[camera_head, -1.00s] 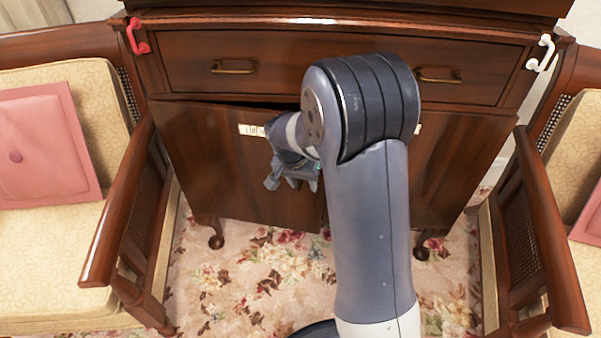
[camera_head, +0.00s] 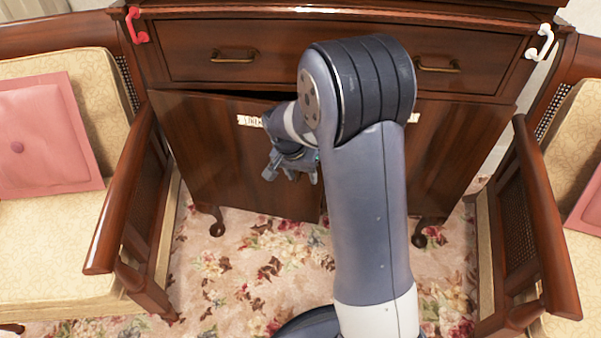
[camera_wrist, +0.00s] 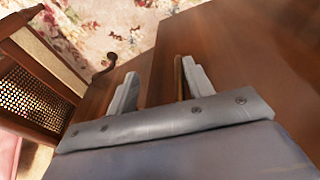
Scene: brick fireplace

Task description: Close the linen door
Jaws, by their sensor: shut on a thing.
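The linen door (camera_head: 215,165) is the left door of the dark wood cabinet. A pale label (camera_head: 250,121), partly covered by my arm, is on its upper part. A dark gap along its top edge shows that it stands slightly ajar. My gripper (camera_head: 290,168) is low in front of this door, towards its right side. In the wrist view my gripper (camera_wrist: 158,88) has its fingers on either side of brown wood, shut on the linen door. The exact contact is hard to see. My arm hides the middle of the cabinet.
The right door (camera_head: 440,150) looks shut. A drawer (camera_head: 340,62) above is shut. Armchairs (camera_head: 125,180) (camera_head: 545,220) flank the cabinet closely. Flowered carpet (camera_head: 240,260) lies clear in front.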

